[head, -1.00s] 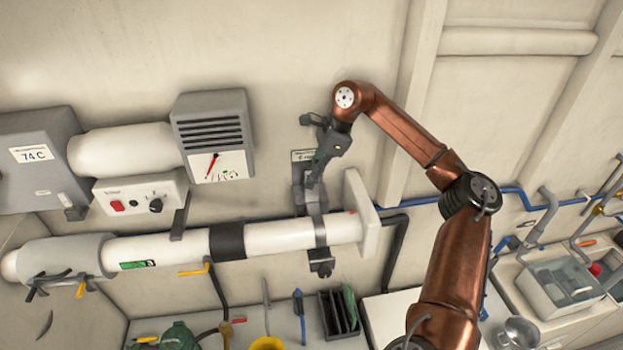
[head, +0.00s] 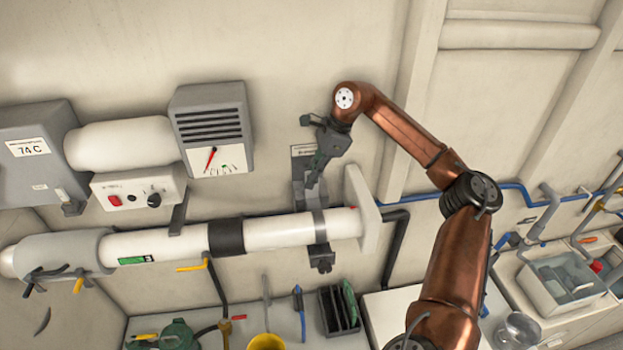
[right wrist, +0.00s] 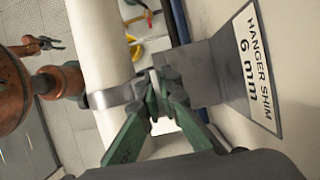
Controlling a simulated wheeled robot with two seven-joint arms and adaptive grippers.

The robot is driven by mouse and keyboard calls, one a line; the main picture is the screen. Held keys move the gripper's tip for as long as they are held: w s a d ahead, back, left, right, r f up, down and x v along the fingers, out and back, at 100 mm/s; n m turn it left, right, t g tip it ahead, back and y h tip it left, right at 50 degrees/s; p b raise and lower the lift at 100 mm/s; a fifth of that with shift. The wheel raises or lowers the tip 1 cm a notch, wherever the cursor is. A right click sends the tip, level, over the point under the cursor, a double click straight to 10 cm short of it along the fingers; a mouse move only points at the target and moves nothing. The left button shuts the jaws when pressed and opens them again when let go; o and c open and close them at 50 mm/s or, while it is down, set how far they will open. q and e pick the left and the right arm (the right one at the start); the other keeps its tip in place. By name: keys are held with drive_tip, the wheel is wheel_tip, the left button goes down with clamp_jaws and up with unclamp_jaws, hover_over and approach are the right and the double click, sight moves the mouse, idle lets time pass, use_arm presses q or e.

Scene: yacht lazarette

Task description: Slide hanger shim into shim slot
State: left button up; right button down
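My right gripper (head: 312,182) is in front of the grey hanger bracket (head: 302,165) on the wall, above the white pipe. In the right wrist view its green fingers (right wrist: 160,88) come close together near the metal pipe clamp. A thin, dull piece, which looks like the hanger shim (right wrist: 157,86), shows between the tips, mostly hidden. A label reading "HANGER SHIM 6 mm" is on the grey plate (right wrist: 215,75) beside the fingers. How deep the shim sits in the slot is hidden. My left gripper is not in the head view; a small copper arm end (right wrist: 40,46) in the right wrist view is too small to read.
The white pipe (head: 275,232) runs below the gripper, with an end flange (head: 361,205) close on the right. A vented grey box (head: 211,125) and a switch panel (head: 138,190) are on the wall to the left. A black rack (head: 338,312) stands on the bench below.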

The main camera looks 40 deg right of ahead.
drive_tip(key=shift+f+b, duration=1.2)
drive_tip(key=shift+f, duration=0.65)
drive_tip(key=c, duration=2.1)
unclamp_jaws()
drive_tip(key=shift+s, duration=0.1)
drive_tip(key=shift+f, duration=0.1)
drive_tip(key=shift+r, duration=0.25)
drive_tip(key=shift+v, duration=5.85)
